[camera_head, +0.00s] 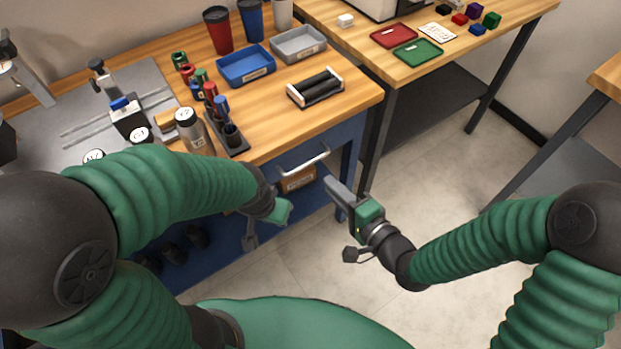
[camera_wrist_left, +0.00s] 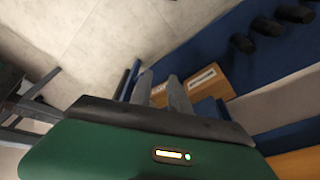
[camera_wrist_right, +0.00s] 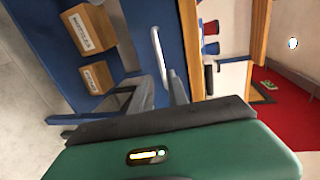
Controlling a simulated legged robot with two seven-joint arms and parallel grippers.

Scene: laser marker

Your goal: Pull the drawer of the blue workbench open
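The blue workbench (camera_head: 346,150) has a wooden top. A pale bar handle (camera_head: 303,160) sits on its blue drawer front, just under the top's edge; the drawer looks closed. My right gripper (camera_head: 335,188) is to the right of the handle, apart from it, with its fingers pointing toward the bench. In the right wrist view the handle (camera_wrist_right: 158,55) shows ahead of the fingertips, which are spread with nothing between them. My left gripper (camera_head: 250,235) is low beside the bench, partly hidden by its own arm. In the left wrist view its fingers (camera_wrist_left: 160,85) are apart and empty.
Cardboard boxes (camera_wrist_right: 88,32) lie on the bench's lower shelf. The top carries a blue tray (camera_head: 245,68), a grey tray (camera_head: 298,45), a black roller stand (camera_head: 316,88) and cups. A second table (camera_head: 460,50) stands behind. The floor (camera_head: 430,170) to the right is clear.

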